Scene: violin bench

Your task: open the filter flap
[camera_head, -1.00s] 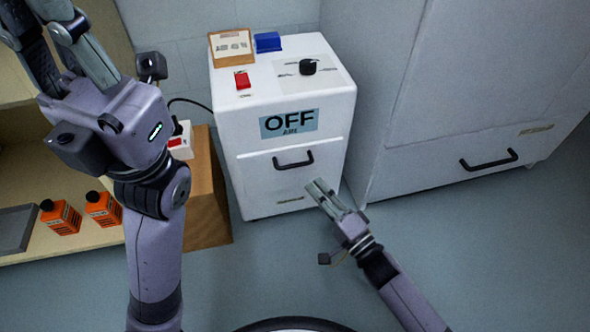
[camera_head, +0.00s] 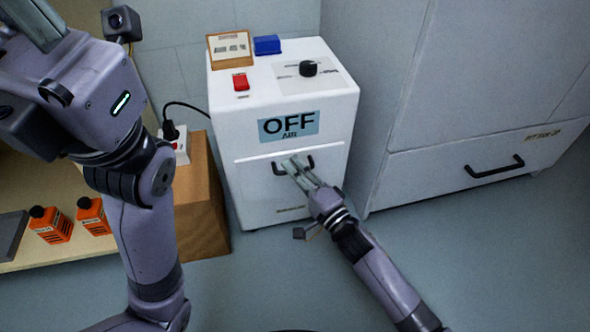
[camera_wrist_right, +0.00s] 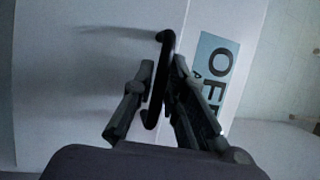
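The filter flap (camera_head: 248,191) is the lower front panel of the white machine (camera_head: 226,115), under the "OFF AIR" display (camera_head: 289,126). It looks closed. Its black handle (camera_head: 310,162) is partly hidden by my right gripper (camera_head: 291,166) in the head view. In the right wrist view, the handle (camera_wrist_right: 154,108) lies between the two spread fingers of my right gripper (camera_wrist_right: 164,64), which do not look closed on it. Contact cannot be told. My left gripper (camera_head: 36,18) is cut off at the top left, away from the flap.
The machine's top holds a red switch (camera_head: 240,82), a black knob (camera_head: 308,68), a blue block (camera_head: 267,44) and a framed card (camera_head: 229,48). A grey cabinet (camera_head: 400,165) stands close on the right. Orange bottles (camera_head: 50,225) stand on the left shelf. Floor in front is open.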

